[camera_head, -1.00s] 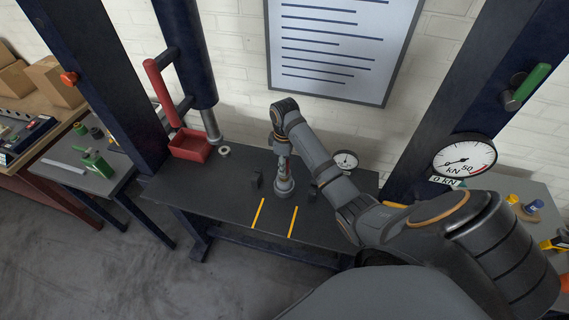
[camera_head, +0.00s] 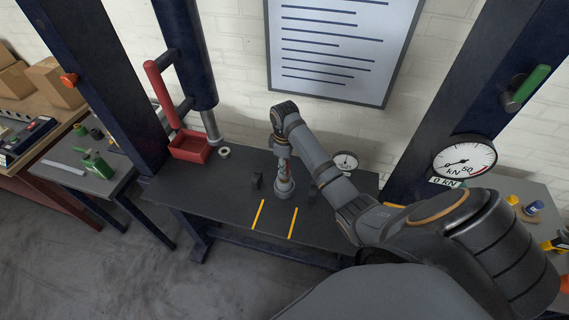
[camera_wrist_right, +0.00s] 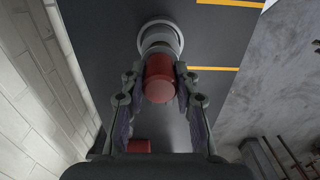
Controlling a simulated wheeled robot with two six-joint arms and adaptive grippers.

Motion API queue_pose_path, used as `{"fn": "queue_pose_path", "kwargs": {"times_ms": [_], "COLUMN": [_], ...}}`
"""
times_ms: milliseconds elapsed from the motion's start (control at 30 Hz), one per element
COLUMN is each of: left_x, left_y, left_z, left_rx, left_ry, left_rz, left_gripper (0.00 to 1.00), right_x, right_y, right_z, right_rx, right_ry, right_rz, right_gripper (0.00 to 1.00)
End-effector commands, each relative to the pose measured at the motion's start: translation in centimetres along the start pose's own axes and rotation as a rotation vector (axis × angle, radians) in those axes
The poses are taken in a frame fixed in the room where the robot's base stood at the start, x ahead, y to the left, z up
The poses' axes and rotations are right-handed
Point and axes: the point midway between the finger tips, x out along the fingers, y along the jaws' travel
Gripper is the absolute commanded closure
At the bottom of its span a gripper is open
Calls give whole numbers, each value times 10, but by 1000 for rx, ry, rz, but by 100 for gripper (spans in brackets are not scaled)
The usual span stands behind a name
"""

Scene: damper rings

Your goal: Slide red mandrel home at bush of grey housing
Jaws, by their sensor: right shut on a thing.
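The red mandrel (camera_wrist_right: 160,76) is held between the fingers of my right gripper (camera_wrist_right: 161,84) in the right wrist view. The mandrel's far end meets or overlaps the round grey housing (camera_wrist_right: 160,30). How deep the mandrel sits in the bush cannot be told, as the bush is hidden behind it. In the head view my right gripper (camera_head: 284,168) points down above the grey housing (camera_head: 286,191) on the dark bench. The mandrel is mostly hidden there by the fingers. My left gripper is not in view.
Two yellow stripes (camera_head: 292,222) mark the bench (camera_head: 230,195) in front of the housing. A dark block (camera_head: 256,181) stands left of it. A red bin (camera_head: 189,146) and a pale ring (camera_head: 224,152) are farther left. A dial gauge (camera_head: 345,161) stands behind right.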

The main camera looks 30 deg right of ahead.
Motion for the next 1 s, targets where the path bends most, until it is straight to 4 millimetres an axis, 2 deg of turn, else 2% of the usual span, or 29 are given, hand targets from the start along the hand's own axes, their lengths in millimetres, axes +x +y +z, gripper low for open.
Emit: {"fn": "queue_pose_path", "kwargs": {"times_ms": [1000], "left_x": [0], "left_y": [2], "left_z": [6], "left_rx": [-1], "left_ry": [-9], "left_rz": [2], "left_gripper": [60], "right_x": [10], "right_y": [0], "right_z": [-1], "right_rx": [0], "right_ry": [2], "right_rz": [1], "right_gripper": [100]}}
